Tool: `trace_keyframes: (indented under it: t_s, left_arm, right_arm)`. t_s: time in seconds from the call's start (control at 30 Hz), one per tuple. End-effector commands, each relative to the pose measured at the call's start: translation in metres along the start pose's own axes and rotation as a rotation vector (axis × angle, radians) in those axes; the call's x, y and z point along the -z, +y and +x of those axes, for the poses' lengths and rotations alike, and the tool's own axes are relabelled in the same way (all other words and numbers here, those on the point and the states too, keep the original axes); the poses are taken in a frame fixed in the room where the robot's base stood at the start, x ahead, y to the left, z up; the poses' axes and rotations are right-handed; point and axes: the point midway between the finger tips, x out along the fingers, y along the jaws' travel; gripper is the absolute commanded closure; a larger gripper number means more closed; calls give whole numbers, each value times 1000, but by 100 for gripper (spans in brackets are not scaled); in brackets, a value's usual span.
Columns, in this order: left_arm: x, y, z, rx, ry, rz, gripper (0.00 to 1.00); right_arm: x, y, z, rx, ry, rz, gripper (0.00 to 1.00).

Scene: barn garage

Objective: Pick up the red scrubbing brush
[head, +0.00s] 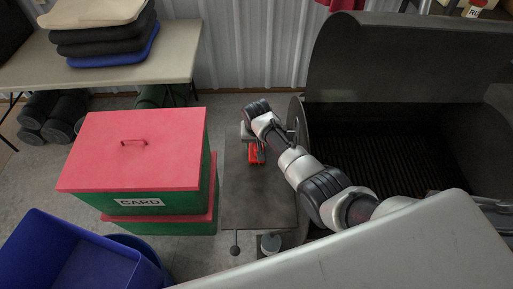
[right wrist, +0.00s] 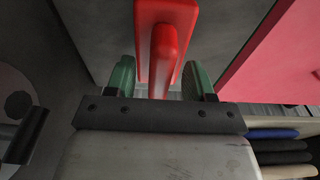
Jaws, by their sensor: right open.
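The red scrubbing brush (head: 256,154) lies on the grey side shelf (head: 258,199) of the grill. In the right wrist view the brush (right wrist: 166,45) shows a wide red base with a raised red handle, running up and away between the fingers. My right gripper (head: 250,143) is over the far end of the shelf, right at the brush. Its two green-padded fingers (right wrist: 160,80) are apart, one on each side of the near end of the handle, with gaps showing. Whether either finger touches the brush is unclear. My left gripper is not in view.
The open grill (head: 392,145) with its raised lid stands right of the shelf. Green boxes with a red lid (head: 137,150) stand close on the left, labelled CARD. A blue bin (head: 75,255) is front left. A table (head: 184,55) with stacked cushions is behind.

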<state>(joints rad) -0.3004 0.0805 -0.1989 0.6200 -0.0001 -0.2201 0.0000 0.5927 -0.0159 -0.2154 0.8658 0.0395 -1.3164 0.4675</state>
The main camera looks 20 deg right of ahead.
Motion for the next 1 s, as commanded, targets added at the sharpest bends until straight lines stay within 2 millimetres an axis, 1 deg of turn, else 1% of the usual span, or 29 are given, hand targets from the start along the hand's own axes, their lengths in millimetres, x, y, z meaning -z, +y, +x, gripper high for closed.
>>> trace_keyframes:
  t_s: [0.47,0.8,1.0]
  left_arm:
    - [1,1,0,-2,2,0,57]
    - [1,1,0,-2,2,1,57]
    - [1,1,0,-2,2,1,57]
  right_arm:
    - [0,0,3,0,0,0,47]
    - [0,0,3,0,0,0,99]
    - [0,0,2,1,1,0,100]
